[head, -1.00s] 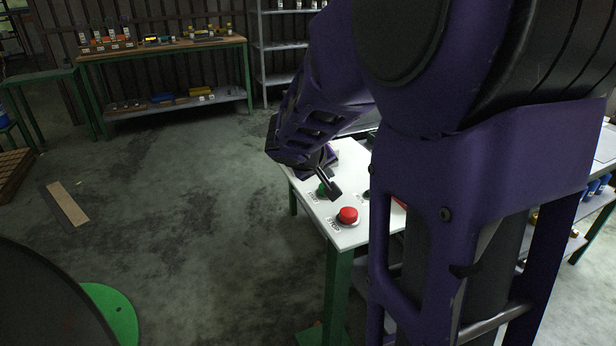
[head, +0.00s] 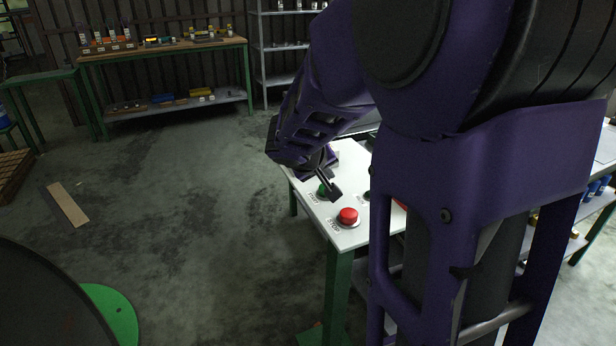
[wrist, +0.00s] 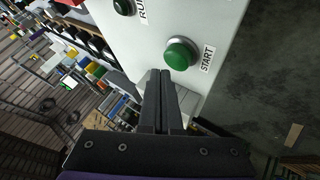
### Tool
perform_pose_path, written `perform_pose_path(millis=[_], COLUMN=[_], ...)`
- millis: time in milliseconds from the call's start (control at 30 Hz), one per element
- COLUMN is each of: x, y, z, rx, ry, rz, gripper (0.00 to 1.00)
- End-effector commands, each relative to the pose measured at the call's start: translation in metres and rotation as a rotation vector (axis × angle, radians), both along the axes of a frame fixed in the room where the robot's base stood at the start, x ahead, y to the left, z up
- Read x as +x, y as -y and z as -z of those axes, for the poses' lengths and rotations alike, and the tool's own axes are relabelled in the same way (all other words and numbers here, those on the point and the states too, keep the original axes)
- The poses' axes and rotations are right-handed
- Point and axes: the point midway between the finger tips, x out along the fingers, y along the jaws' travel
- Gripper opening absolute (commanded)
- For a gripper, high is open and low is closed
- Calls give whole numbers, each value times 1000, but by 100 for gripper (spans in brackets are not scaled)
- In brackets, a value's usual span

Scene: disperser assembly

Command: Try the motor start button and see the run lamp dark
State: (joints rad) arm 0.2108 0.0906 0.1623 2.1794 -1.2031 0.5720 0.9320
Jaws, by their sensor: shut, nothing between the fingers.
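The green start button (wrist: 180,54), labelled START, stands on a white panel in the wrist view. In the head view the button (head: 323,190) is partly covered by my gripper. My gripper (head: 336,193) is shut and empty. In the wrist view its joined fingertips (wrist: 160,74) appear just beside the button, and I cannot tell whether they touch it. The run lamp (wrist: 123,7) is a dark green dome at the top edge of the wrist view, beside a partly cut-off RUN label, and looks unlit.
A red button (head: 348,216), labelled STOP, sits near the panel's front corner, close to my gripper. The white panel (head: 343,238) rests on green legs. A workbench (head: 160,50) and a shelf unit (head: 287,47) stand at the back. The floor to the left is largely clear.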

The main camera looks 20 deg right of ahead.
Motion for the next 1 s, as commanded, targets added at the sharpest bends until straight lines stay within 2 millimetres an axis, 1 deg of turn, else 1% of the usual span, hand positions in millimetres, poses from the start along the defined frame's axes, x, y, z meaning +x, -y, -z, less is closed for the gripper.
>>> perform_pose_path(millis=[567, 867, 1000], x=[0, 0, 0], y=[0, 0, 0], z=[0, 8, 9], rx=[0, 0, 0], ry=[0, -1, 1], rz=[0, -1, 1], gripper=[0, 0, 0])
